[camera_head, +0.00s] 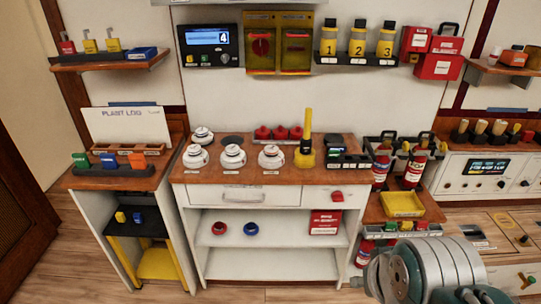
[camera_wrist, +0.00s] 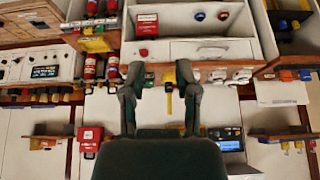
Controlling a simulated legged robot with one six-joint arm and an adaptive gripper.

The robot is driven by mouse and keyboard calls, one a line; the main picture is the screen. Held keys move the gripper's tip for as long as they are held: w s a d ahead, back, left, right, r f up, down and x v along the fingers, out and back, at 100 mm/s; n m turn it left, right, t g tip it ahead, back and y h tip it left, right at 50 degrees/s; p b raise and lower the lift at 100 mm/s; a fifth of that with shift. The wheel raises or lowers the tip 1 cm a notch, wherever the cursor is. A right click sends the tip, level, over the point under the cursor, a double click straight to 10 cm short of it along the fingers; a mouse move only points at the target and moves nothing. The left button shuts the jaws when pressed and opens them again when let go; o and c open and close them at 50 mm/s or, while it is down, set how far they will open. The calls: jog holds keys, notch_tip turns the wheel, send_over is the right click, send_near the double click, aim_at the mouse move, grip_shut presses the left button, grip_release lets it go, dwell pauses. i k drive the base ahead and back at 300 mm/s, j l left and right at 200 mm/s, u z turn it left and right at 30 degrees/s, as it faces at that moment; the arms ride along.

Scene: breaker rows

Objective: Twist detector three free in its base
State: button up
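Three white round detectors stand in a row on the wooden top of the middle cabinet in the head view: left (camera_head: 195,157), middle (camera_head: 232,157), right (camera_head: 270,158). Their front labels are too small to read, so I cannot tell the numbers. Another white detector (camera_head: 202,136) sits behind the left one. In the upside-down wrist view the row shows again, with the head view's right one (camera_wrist: 194,77) nearest the fingers. My gripper (camera_wrist: 160,75) has its two dark fingers spread with nothing held between them. It is well away from the detectors.
A yellow upright tool (camera_head: 305,145) stands right of the detectors. Red domed items (camera_head: 279,132) and a dark disc (camera_head: 231,140) lie behind them. A yellow tray (camera_head: 402,205) and red extinguishers (camera_head: 414,168) stand to the right.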

aim_at(272, 154)
jog(key=i+j, duration=0.25)
jog(key=i, duration=0.25)
jog(key=i+j, duration=0.3)
jog(key=i, duration=0.2)
jog(key=i+j, duration=0.25)
jog(key=i, duration=0.25)
